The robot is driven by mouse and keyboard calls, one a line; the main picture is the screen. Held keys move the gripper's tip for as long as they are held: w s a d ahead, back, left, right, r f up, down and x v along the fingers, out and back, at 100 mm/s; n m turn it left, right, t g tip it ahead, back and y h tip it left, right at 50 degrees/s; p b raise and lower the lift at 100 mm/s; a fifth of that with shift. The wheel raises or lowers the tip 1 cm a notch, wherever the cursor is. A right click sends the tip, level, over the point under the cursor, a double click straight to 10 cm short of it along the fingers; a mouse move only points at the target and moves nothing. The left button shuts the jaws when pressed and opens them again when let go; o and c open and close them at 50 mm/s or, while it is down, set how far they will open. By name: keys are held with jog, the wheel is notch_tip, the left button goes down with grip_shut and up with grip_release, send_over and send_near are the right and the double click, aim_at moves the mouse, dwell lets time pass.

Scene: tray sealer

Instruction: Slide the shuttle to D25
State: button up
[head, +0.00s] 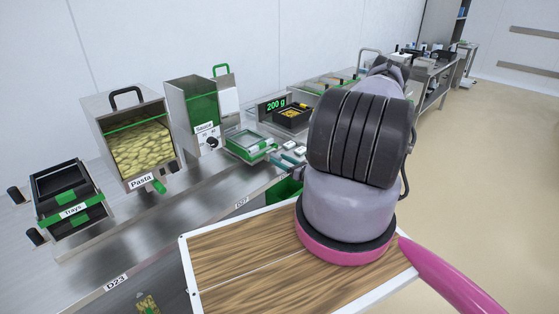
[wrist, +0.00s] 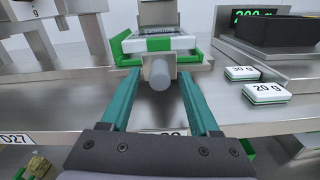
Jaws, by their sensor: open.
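The shuttle (head: 250,146) is a green-edged carrier with a pale tray-like top, standing on the steel counter. In the wrist view the shuttle (wrist: 160,43) is straight ahead, with a grey round-ended handle (wrist: 160,74) pointing at me. My gripper (wrist: 160,88) is open, its teal fingers to the left and right of the handle; contact cannot be told. In the head view my arm hides most of my gripper (head: 284,162). No D25 label is readable.
A pasta bin (head: 140,145), sauce dispenser (head: 198,112) and black trays (head: 70,200) stand along the counter to the left. A scale reading 200 g (head: 277,104) is behind on the right. White 30 g (wrist: 242,73) and 20 g (wrist: 266,93) blocks lie right of the shuttle.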

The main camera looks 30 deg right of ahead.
jog(key=shift+w+a, duration=0.15)
jog(key=shift+w, duration=0.3)
jog(key=shift+c, duration=0.4)
grip_shut()
dwell(0.8)
